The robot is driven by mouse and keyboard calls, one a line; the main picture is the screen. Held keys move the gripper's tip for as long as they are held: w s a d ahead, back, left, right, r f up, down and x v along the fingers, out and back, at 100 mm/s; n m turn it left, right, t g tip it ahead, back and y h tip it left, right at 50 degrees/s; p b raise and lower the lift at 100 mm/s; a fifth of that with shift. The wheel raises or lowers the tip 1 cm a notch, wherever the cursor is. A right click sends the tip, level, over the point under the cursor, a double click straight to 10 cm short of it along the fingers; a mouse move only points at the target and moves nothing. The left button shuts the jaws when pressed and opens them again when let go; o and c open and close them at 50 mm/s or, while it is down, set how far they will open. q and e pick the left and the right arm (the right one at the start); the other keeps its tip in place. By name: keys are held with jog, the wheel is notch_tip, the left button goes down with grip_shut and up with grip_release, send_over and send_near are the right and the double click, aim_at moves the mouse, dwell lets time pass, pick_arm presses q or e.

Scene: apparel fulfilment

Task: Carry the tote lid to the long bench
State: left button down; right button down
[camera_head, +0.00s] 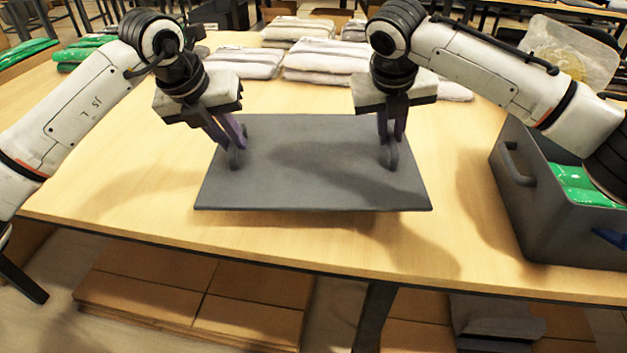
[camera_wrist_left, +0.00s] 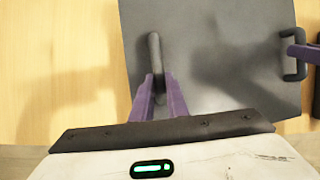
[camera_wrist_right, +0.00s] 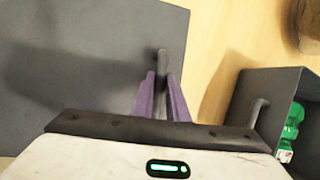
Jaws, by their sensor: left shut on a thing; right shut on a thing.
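The tote lid (camera_head: 310,185) is a flat dark grey panel with two upright handles, held level over the wooden bench, with a shadow under its front edge. My left gripper (camera_head: 236,150) is shut on its left handle, which also shows in the left wrist view (camera_wrist_left: 154,55). My right gripper (camera_head: 390,148) is shut on its right handle, which also shows in the right wrist view (camera_wrist_right: 162,62). I cannot tell how high the lid is above the bench top. The lid also shows in the left wrist view (camera_wrist_left: 215,45) and the right wrist view (camera_wrist_right: 90,50).
A grey tote (camera_head: 560,225) with green packets stands at the right end of the wooden bench (camera_head: 110,185). Folded white garments (camera_head: 325,62) lie in stacks behind the lid. Green packets (camera_head: 90,45) lie at the back left. Cardboard boxes (camera_head: 190,300) sit below. The bench is clear left of the lid.

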aim_at(234, 158)
pick_arm(q)
jog(key=shift+a+f, duration=0.1)
pick_arm(e)
jog(key=shift+d+f, duration=0.1)
jog(key=shift+f, duration=0.05)
